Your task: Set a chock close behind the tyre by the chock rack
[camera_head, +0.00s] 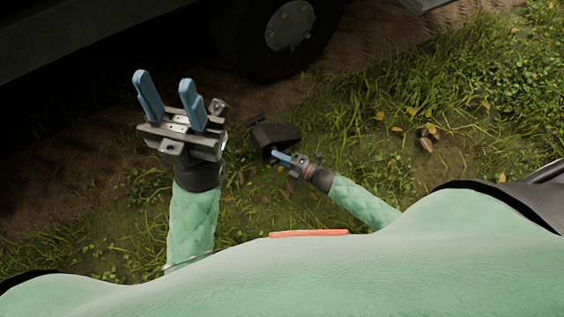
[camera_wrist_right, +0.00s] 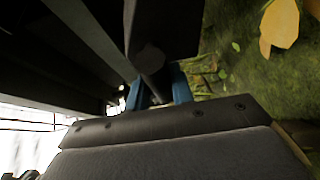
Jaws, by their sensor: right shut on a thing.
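The tyre (camera_head: 275,38) is dark with a grey bolted hub and stands under the vehicle at the top of the head view. A black chock (camera_head: 277,136) is below it in the picture, with a visible gap between them. My right gripper (camera_head: 279,155) is shut on the chock, at its near side. In the right wrist view the dark chock (camera_wrist_right: 168,28) fills the upper middle, with a thin handle-like part between the blue fingers of my right gripper (camera_wrist_right: 158,88). My left gripper (camera_head: 165,80) is open and empty, raised left of the chock. I cannot make out the chock rack.
The dark vehicle side (camera_head: 90,30) runs along the upper left. A grey metal part (camera_head: 425,4) juts in at the top. Bare soil (camera_head: 345,50) lies beside the tyre. Grass (camera_head: 460,110) with fallen leaves covers the right, free of obstacles.

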